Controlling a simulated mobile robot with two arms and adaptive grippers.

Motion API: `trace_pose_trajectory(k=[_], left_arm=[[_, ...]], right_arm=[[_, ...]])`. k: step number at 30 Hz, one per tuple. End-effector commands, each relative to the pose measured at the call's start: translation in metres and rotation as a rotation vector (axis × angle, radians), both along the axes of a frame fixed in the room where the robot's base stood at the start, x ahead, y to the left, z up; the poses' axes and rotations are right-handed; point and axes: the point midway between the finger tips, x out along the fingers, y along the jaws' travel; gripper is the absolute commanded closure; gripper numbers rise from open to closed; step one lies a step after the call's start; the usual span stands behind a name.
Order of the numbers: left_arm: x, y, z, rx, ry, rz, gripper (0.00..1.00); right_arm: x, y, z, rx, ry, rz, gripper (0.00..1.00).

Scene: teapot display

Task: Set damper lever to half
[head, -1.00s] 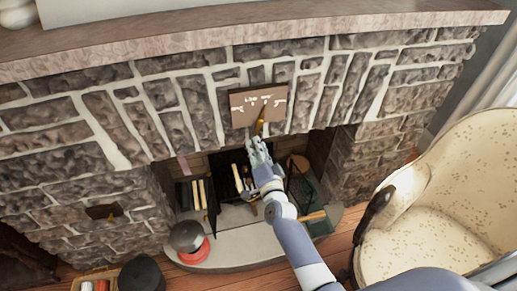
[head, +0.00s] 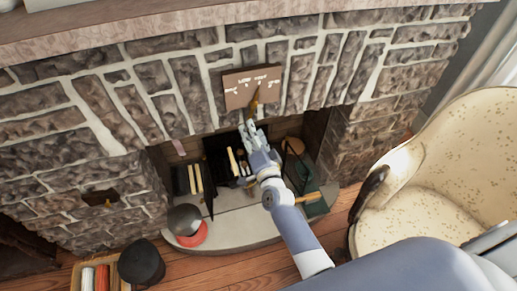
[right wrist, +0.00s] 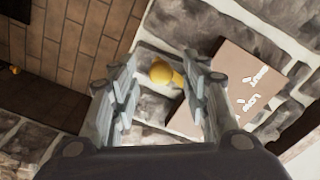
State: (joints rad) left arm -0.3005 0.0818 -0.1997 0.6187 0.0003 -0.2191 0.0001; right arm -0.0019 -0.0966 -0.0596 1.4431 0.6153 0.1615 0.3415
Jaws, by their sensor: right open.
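The damper lever (head: 255,101) is a short brass handle on a brown label plate (head: 238,92) on the stone front, above the fireplace opening. It hangs down from the plate, its lower end slightly left. The right wrist view shows its rounded brass knob (right wrist: 162,72) and the plate with white lettering (right wrist: 238,88); the lettering is too small to read. My right gripper (head: 248,125) is just below the lever in the head view. It is open, and the knob shows between its fingers (right wrist: 160,88) in the wrist view; I cannot tell whether they touch. My left gripper is out of view.
The fireplace opening (head: 225,150) below holds books and other small items. A dark round object with a red base (head: 190,235) stands on the hearth. A cream armchair (head: 450,170) stands at the right.

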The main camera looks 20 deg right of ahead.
Motion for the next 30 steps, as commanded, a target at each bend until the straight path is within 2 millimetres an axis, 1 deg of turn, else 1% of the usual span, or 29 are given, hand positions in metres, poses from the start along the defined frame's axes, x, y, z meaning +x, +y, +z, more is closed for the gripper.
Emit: trace_pose_trajectory(k=[1, 9, 12, 15, 18, 21, 30], left_arm=[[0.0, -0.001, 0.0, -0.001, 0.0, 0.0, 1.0], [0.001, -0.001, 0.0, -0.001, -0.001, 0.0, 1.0], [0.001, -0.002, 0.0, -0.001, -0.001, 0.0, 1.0], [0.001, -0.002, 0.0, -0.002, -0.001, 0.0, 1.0], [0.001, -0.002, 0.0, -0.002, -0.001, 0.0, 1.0], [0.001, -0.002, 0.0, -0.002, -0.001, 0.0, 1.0], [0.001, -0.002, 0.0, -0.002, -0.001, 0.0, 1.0]], right_arm=[[-0.01, 0.0, -0.001, 0.001, 0.003, -0.001, 0.57], [-0.064, 0.003, -0.001, -0.001, 0.004, 0.001, 0.57], [-0.081, 0.003, -0.001, 0.0, 0.003, 0.002, 0.57], [-0.093, 0.004, -0.001, 0.0, 0.003, 0.001, 0.57], [-0.1, 0.004, -0.001, 0.0, 0.003, 0.001, 0.57], [-0.103, 0.004, 0.0, 0.0, 0.0, 0.001, 0.57], [-0.104, 0.004, 0.0, 0.0, 0.0, 0.001, 0.57]])
